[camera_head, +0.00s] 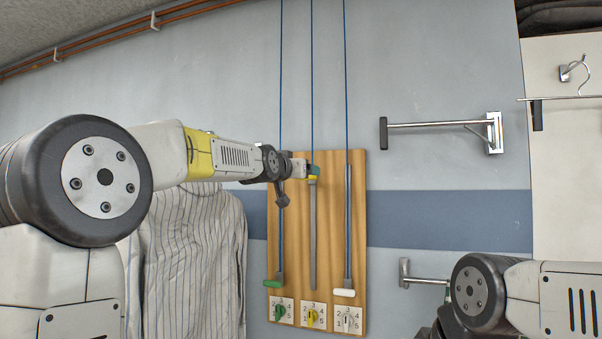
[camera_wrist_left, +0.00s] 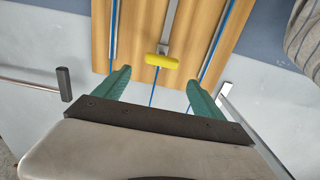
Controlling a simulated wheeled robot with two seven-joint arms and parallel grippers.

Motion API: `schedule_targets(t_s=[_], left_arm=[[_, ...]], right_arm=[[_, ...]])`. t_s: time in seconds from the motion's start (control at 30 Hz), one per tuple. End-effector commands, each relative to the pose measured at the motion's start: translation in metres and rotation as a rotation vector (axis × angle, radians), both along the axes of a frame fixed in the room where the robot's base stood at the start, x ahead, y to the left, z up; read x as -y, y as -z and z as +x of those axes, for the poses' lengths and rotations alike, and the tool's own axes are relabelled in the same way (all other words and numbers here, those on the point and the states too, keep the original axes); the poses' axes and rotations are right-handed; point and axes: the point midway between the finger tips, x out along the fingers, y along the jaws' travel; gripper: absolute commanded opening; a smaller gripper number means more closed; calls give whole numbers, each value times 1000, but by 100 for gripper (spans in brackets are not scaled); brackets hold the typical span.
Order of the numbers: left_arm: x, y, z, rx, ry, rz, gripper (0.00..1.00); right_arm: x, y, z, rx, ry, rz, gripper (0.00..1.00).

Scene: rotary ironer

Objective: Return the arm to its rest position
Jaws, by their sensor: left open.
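My left arm reaches in from the left to the wooden board (camera_head: 332,225) on the wall. My left gripper (camera_head: 314,172) has green fingers and is at the upper part of the board, by the middle cord. In the left wrist view the gripper (camera_wrist_left: 158,78) is open. A yellow handle (camera_wrist_left: 161,61) lies just beyond and between its fingertips, not clasped. In the head view the handle is mostly hidden by the fingers. My right arm shows at lower right; its gripper is out of sight.
A green handle (camera_head: 275,283) and a white handle (camera_head: 344,292) hang low on the board's outer cords. Numbered dials (camera_head: 313,315) sit below. Striped cloth (camera_head: 190,260) hangs beneath my left arm. A wall bracket (camera_head: 440,125) juts out at right.

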Motion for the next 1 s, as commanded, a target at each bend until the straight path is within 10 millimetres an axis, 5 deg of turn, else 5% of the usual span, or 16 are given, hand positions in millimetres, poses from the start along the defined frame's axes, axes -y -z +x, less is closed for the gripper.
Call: schedule_targets(t_s=[0.33, 0.47, 1.0], left_arm=[[-1, 2, -2, -7, -1, 2, 80], [-13, 23, -28, -83, -9, 26, 80], [-108, 279, -309, -824, -103, 83, 80]], right_arm=[[0, 0, 0, 0, 0, 0, 80], [0, 0, 0, 0, 0, 0, 80], [0, 0, 0, 0, 0, 0, 80]])
